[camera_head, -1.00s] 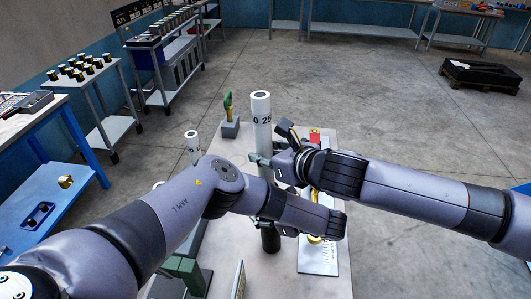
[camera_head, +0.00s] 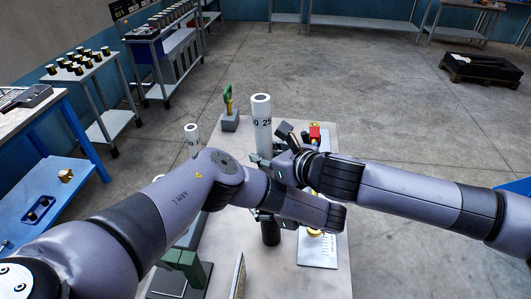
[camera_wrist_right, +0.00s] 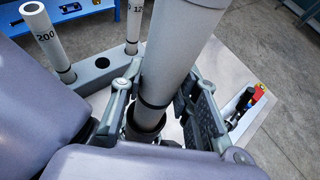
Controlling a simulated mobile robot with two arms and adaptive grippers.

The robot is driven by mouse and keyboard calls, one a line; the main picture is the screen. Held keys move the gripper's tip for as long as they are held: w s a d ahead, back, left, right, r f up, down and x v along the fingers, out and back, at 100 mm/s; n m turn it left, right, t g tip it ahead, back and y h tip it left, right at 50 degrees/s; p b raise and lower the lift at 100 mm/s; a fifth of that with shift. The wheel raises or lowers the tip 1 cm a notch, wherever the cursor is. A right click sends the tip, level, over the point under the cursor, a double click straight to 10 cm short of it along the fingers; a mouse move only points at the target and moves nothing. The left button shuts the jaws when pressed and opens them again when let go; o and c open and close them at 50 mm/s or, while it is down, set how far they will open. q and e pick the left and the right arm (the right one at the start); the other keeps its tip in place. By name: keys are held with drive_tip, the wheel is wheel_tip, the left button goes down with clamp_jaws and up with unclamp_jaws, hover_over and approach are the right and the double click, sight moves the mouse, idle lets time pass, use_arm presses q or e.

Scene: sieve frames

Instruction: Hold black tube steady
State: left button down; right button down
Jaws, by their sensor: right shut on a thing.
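A tall white tube with black numerals (camera_head: 262,128) stands upright above the bench. A black tube (camera_head: 270,233) shows below it, behind and under my left arm; where they meet is hidden in the head view. My right gripper (camera_head: 264,162) is shut on the white tube. In the right wrist view its fingers (camera_wrist_right: 162,98) lie either side of the pale tube (camera_wrist_right: 180,50), with dark rings and a dark part below. My left gripper (camera_head: 268,216) is at the black tube's height, mostly hidden by its own arm; its jaw state is unclear.
A shorter white tube (camera_head: 192,138) stands at left, and a tube marked 200 (camera_wrist_right: 45,38) shows in the wrist view. A green-topped stand (camera_head: 229,110) is at the back, a red item (camera_head: 315,132) at right. A ruled plate (camera_head: 318,250) lies on the front right bench.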

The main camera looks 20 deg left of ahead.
sight(268, 118)
idle(0.3)
drive_tip(key=c, duration=1.1)
unclamp_jaws()
drive_tip(key=shift+f, duration=0.1)
wheel_tip(268, 118, up, 10)
drive_tip(key=shift+r, duration=0.1)
use_arm(q)
drive_tip(key=c, duration=0.8)
unclamp_jaws()
drive_tip(key=shift+c, duration=0.2)
